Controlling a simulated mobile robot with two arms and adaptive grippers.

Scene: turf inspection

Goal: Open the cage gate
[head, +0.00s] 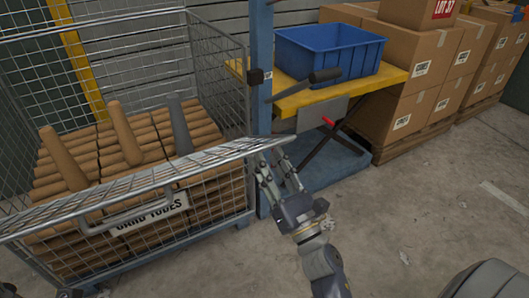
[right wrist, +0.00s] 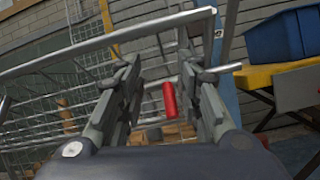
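The wire cage (head: 222,62) stands at the left in the head view, filled with brown tubes. Its low front gate (head: 60,211) has a grey top bar, a bar handle (head: 125,216) and a "CARD TUBES" label (head: 150,211). The gate appears closed across the front. My right gripper (head: 272,158) is at the right end of the gate's top bar, by the blue post. In the right wrist view it is open, with a red cylindrical grip (right wrist: 169,100) between its fingers; contact is not visible. The top bar (right wrist: 120,40) crosses above.
A yellow lift table (head: 345,84) with a blue bin (head: 330,50) stands right of the blue post (head: 261,60). Stacked cardboard boxes (head: 410,65) are behind it.

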